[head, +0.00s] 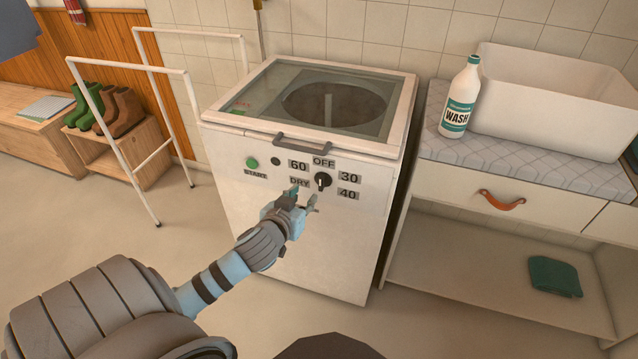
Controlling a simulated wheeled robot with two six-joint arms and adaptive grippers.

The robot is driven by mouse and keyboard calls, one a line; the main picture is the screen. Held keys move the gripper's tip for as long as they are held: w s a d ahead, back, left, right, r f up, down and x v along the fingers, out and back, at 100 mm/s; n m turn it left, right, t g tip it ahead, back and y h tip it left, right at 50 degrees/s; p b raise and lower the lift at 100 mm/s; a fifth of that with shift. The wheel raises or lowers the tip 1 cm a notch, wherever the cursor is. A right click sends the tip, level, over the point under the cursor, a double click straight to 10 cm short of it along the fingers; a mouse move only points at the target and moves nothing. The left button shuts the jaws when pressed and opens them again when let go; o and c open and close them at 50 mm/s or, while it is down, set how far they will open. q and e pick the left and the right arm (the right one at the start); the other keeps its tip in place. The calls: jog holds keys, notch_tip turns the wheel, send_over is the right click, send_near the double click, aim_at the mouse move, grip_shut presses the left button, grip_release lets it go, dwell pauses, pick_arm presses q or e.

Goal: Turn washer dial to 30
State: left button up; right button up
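The washer (300,235) is a white top-loading machine with a glass lid, standing at the centre. Its small black dial (322,181) is on the upper front panel. The labels OFF, 30, 40, DRY and 60 are set around the dial, with 30 (349,177) to its right. The dial's pointer is too small to read surely. My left gripper (302,197) is open and empty, just left of and below the dial, with its fingers spread near the panel. I cannot tell whether a fingertip touches the dial. My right gripper is not in view.
A green start button (252,163) is left of the dial. A lid handle (301,143) juts out above it. A white rack (155,120) stands left. A counter (440,152) with a wash bottle (460,97) and a basin (555,110) is right. Floor before the washer is clear.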

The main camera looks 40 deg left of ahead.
aim_at(320, 180)
pick_arm(q)
jog(key=b+x, duration=0.1)
jog(key=x, duration=0.3)
jog(key=b+x, duration=0.1)
jog(key=x, duration=0.3)
jog(key=b+x, duration=0.1)
jog(key=x, duration=0.3)
jog(key=shift+w+f+b, duration=0.25)
jog(key=shift+f+b, duration=0.1)
jog(key=shift+f, duration=0.05)
jog(key=shift+w+a, duration=0.1)
jog(key=shift+w, duration=0.2)
grip_shut()
